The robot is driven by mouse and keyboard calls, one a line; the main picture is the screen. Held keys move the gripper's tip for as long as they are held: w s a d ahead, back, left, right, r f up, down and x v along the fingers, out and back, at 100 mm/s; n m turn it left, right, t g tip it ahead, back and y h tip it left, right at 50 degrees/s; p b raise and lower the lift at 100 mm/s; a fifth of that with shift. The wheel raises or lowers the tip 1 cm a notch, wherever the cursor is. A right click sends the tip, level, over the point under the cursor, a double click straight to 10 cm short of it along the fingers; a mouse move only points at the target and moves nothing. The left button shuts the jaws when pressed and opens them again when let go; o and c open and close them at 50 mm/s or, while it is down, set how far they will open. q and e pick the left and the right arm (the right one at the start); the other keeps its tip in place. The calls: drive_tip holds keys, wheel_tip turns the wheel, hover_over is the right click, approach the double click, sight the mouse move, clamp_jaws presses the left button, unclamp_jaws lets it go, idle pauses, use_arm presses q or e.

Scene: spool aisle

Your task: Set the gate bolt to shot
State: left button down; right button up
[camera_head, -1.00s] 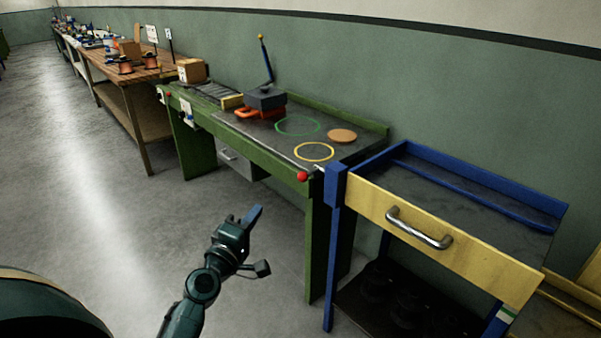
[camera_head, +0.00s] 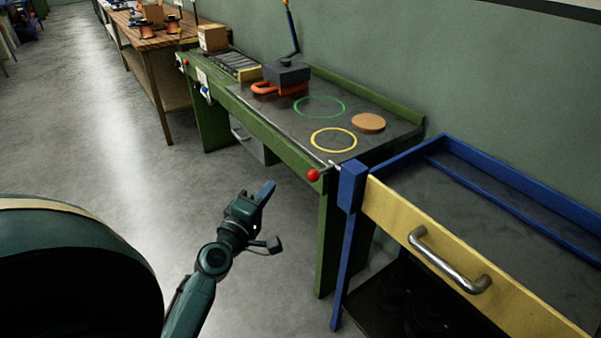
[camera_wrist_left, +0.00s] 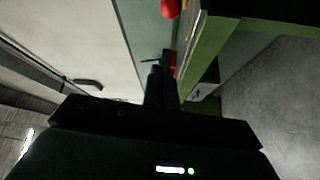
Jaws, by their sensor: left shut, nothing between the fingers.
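A red ball knob (camera_head: 313,175) sits at the near right corner of the green bench (camera_head: 285,150). A short pale metal rod (camera_head: 333,165) shows beside it, close to the blue corner post (camera_head: 351,187) of the yellow-fronted cart; I take the knob and rod for the gate bolt, but its position is unclear. My left gripper (camera_head: 268,188) is shut and empty, in the air left of the knob and apart from it. In the left wrist view the red knob (camera_wrist_left: 170,8) is at the top edge, beyond the dark fingers (camera_wrist_left: 162,78). My right gripper is not in view.
The cart's yellow front (camera_head: 385,212) carries a metal handle (camera_head: 445,262). On the bench are an orange-handled dark block (camera_head: 287,74), green (camera_head: 319,98) and yellow (camera_head: 334,130) rings and a tan disc (camera_head: 368,122). The floor (camera_head: 130,150) left of the bench is clear.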

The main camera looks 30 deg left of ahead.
use_arm(q)
drive_tip(key=w+a+p, duration=0.1)
drive_tip(key=w, duration=0.9)
drive_tip(key=shift+s+d+f, duration=0.1)
drive_tip(key=shift+s+d, duration=0.1)
drive_tip(key=shift+d, duration=0.7)
drive_tip(key=shift+s+d, duration=0.2)
drive_tip(key=shift+d, duration=0.65)
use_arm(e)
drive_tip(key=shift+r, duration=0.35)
